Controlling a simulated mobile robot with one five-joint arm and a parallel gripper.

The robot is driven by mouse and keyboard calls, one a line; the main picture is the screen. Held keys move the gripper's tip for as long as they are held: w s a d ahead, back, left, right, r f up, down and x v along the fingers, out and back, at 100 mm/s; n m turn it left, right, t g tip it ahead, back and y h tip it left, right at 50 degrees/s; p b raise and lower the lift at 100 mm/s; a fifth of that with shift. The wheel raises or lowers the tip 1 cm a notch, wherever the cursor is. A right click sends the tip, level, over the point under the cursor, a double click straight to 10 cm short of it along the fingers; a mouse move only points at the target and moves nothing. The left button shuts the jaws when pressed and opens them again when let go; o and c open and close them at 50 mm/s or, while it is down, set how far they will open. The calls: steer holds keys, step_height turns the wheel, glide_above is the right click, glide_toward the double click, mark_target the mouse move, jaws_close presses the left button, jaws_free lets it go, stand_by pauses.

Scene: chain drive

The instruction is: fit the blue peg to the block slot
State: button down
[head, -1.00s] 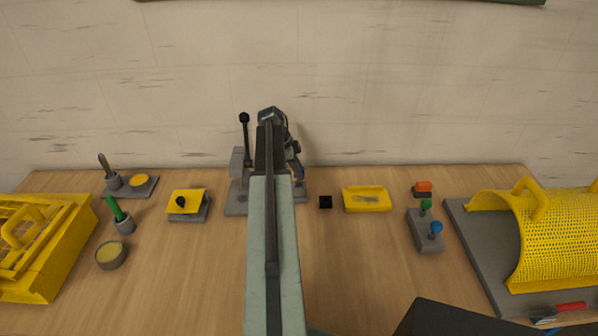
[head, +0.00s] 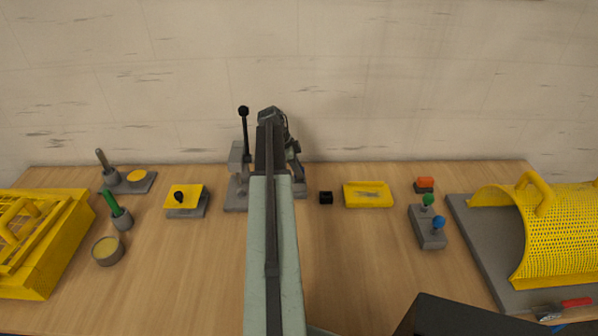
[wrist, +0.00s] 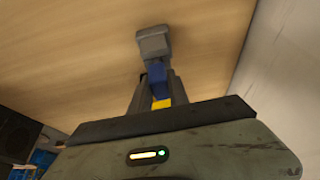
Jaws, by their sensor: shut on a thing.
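In the wrist view, my gripper (wrist: 157,80) is shut on the blue peg (wrist: 157,88), which shows a yellow part (wrist: 162,104) at its near end. A grey squared piece (wrist: 153,42) shows beyond the peg. I cannot tell whether it is joined to the peg, touching it or behind it. In the head view my arm hides most of the gripper and the peg, beside the grey lever press. I cannot make out a slot clearly.
The grey press (head: 238,180) with its upright black-knobbed lever stands left of my arm. A yellow tray (head: 368,195) and a grey control box (head: 427,228) lie to the right. A yellow mesh guard (head: 565,235) fills the far right. The wall closes off the back.

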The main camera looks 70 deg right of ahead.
steer(key=shift+f+b, duration=0.5)
steer(key=shift+f, duration=0.1)
steer(key=c, duration=1.2)
jaws_free()
steer(key=shift+o, duration=0.2)
steer(key=shift+r, duration=0.15)
steer(key=p+v, duration=0.7)
steer(key=shift+r, duration=0.25)
steer(key=shift+w, duration=0.15)
